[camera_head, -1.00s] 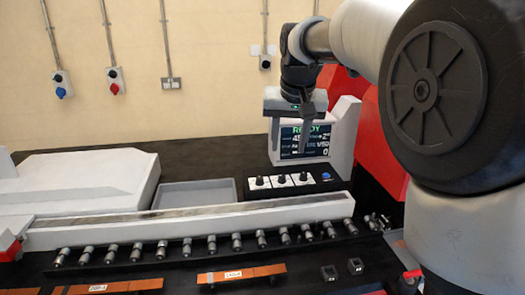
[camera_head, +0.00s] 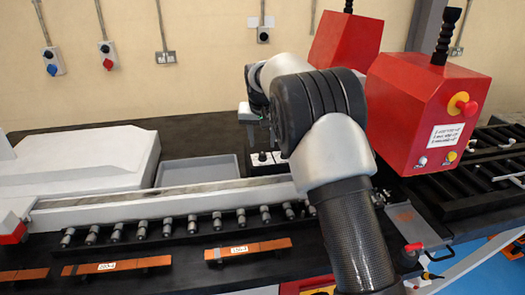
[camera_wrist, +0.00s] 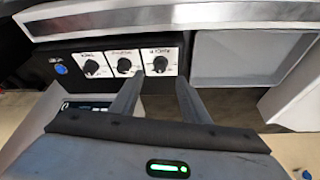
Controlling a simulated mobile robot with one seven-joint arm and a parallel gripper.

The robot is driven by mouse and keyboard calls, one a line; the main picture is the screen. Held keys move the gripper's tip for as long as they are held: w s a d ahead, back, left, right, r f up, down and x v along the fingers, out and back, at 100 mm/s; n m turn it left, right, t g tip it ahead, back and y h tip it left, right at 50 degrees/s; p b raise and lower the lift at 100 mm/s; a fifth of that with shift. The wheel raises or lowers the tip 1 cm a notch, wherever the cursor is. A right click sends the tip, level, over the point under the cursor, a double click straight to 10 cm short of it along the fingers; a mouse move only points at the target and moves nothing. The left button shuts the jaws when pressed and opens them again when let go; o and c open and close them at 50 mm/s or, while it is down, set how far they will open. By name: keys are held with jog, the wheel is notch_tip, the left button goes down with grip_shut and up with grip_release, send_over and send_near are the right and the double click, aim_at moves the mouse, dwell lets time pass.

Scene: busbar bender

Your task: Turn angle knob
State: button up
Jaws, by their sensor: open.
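The control panel has three black knobs on white labelled plates. In the wrist view these are a right knob (camera_wrist: 160,64), a middle knob (camera_wrist: 124,65) and a left knob (camera_wrist: 91,67). The label text is upside down and too small to read surely, so I cannot tell which is the angle knob. My gripper (camera_wrist: 160,80) is open and empty. Its two fingertips lie either side of the right knob in the picture; contact is not visible. In the head view the knob plates (camera_head: 262,168) are partly hidden by my arm.
A blue button (camera_wrist: 62,69) sits beside the left knob. A display screen (camera_wrist: 92,103) is partly covered by my gripper. A grey tray (camera_wrist: 235,62) adjoins the panel. Red housings (camera_head: 420,110) stand right of my arm; a roller row (camera_head: 190,222) runs along the front.

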aim_at(263, 154)
jog(key=x, duration=0.7)
jog(key=shift+r+p, duration=0.1)
jog(key=shift+p, duration=0.25)
jog(key=c, duration=1)
